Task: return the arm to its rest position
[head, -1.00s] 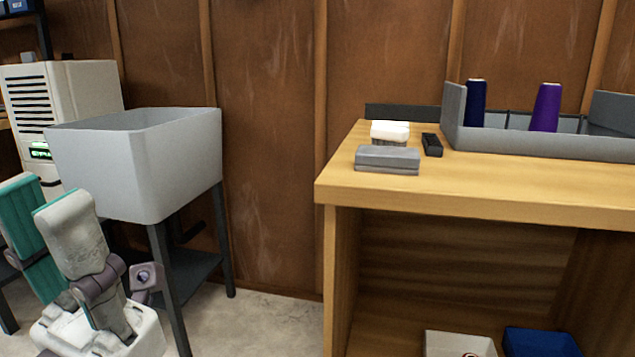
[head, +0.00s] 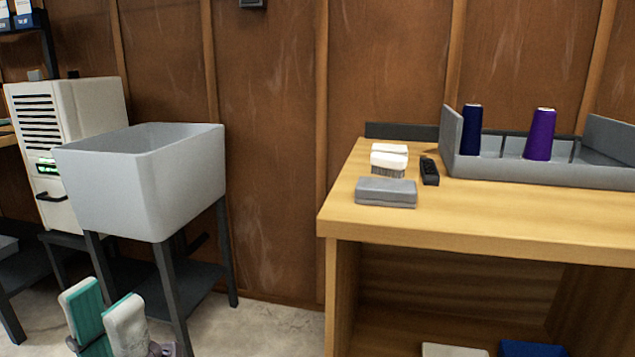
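My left gripper (head: 102,298) is at the bottom left, low in front of the grey tub on dark legs. Its two fingers, pale with teal inner faces, point up and stand apart with nothing between them. Its base and most of the arm are cut off by the bottom edge. My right gripper is out of view.
The grey tub (head: 140,185) stands behind my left gripper, beside a white vented machine (head: 68,107). On the right is a wooden bench (head: 500,212) with a brush (head: 389,160), a grey block (head: 385,193) and a tray (head: 550,173) holding thread cones. Floor shows between.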

